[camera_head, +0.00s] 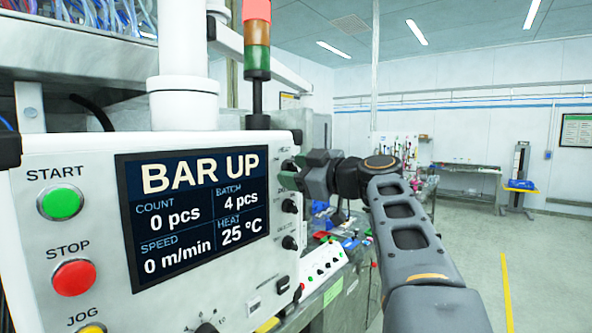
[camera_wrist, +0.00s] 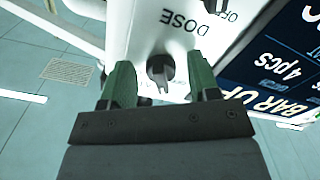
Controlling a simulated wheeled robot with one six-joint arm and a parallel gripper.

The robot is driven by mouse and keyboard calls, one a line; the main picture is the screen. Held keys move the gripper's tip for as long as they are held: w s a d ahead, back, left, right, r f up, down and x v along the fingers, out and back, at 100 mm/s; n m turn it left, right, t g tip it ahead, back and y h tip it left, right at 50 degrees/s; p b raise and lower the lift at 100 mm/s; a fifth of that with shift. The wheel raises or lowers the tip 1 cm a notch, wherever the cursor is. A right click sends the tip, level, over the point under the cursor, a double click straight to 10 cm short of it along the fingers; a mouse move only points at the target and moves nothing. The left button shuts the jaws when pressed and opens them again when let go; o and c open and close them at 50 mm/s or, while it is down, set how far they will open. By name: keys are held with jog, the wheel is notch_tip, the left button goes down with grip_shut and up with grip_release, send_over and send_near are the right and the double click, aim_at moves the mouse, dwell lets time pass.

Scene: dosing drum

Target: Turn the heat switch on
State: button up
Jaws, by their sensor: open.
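My gripper (camera_head: 292,174) is at the right side of the white control panel (camera_head: 75,145), by the upper end of a column of black knobs. In the wrist view my gripper (camera_wrist: 159,80) is open, with one green finger on each side of a black rotary knob (camera_wrist: 160,70). Whether the fingers touch the knob I cannot tell. The word DOSE and an OFF mark show near this knob; no HEAT label on a switch is readable, so I cannot tell which is the heat switch. The display (camera_head: 195,215) reads BAR UP and heat 25 °C.
Other black knobs (camera_head: 289,243) sit below my gripper on the panel. Green START (camera_head: 60,203) and red STOP (camera_head: 74,277) buttons are at the left. A signal tower (camera_head: 257,45) rises behind the panel. Open floor (camera_head: 540,270) lies to the right.

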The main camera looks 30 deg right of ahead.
jog(key=c, duration=0.9)
jog(key=shift+f+m, duration=0.1)
jog(key=shift+m, duration=0.2)
jog(key=shift+s+a+m+b, duration=0.15)
jog(key=shift+m+b, duration=1.05)
jog(key=shift+m, duration=1.6)
jog(key=shift+a+m+b, duration=0.15)
jog(key=shift+m+b, duration=1)
jog(key=shift+m, duration=1.65)
